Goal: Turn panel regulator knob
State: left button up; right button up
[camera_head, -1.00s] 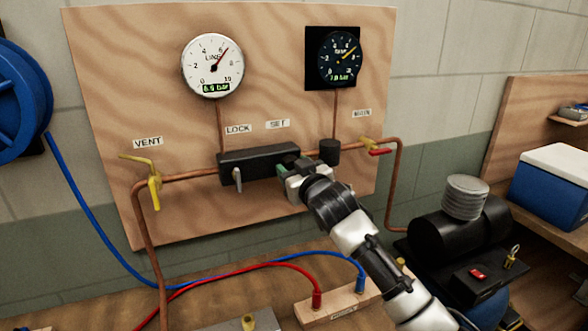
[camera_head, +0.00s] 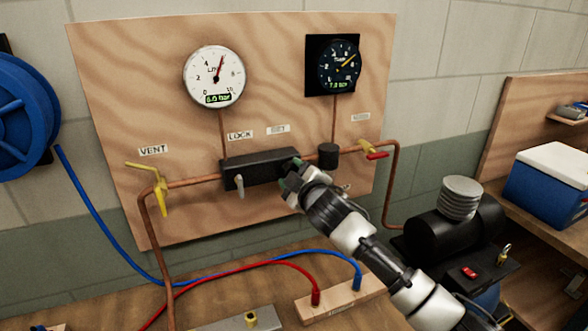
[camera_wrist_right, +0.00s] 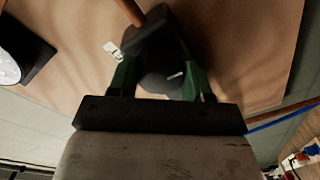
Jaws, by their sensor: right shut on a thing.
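The black regulator block (camera_head: 258,168) is mounted on the copper pipe of the wooden panel, under the LOCK and SET labels. My right gripper (camera_head: 291,186) is at the right end of the block and hides the knob in the head view. In the right wrist view the dark round knob (camera_wrist_right: 158,72), with a small white mark, sits between my green fingertips. The right gripper is shut on it. The white line gauge (camera_head: 214,76) shows its red needle nearly upright and a display of about 6.0 bar. My left gripper is not in view.
A grey lever (camera_head: 240,187) hangs below the block. A dark gauge (camera_head: 339,65) is above. Hoses and a compressor (camera_head: 452,232) lie lower down.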

jog(key=shift+n+p, duration=0.35)
jog(key=shift+n, duration=0.35)
jog(key=o, duration=0.9)
jog(key=shift+s, duration=0.15)
jog(key=shift+b+v, duration=1.25)
jog(key=shift+v, duration=4.05)
